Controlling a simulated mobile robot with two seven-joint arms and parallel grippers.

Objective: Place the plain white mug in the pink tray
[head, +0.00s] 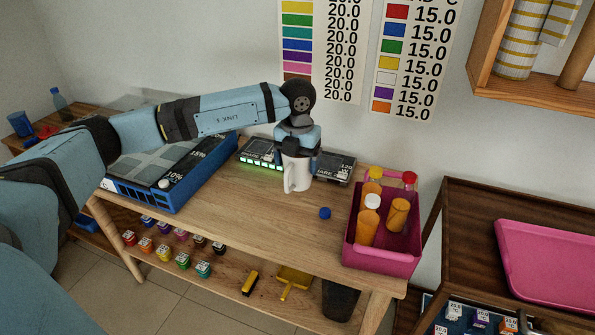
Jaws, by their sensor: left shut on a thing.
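The plain white mug (297,174) is upright at the middle of the wooden table (250,215), in front of a dark device with green lights. My left gripper (297,152) reaches down from above and is shut on the mug's upper part, hiding its rim. I cannot tell whether the mug's base touches the table. The pink tray (550,265) lies flat and empty on the dark wood stand at the right, cut off by the picture edge. My right gripper is not in view.
A magenta caddy (382,258) with several orange bottles stands at the table's right end, between mug and tray. A small blue cap (325,213) lies near the mug. A blue device (165,170) fills the table's left. A wall shelf (540,84) hangs above the stand.

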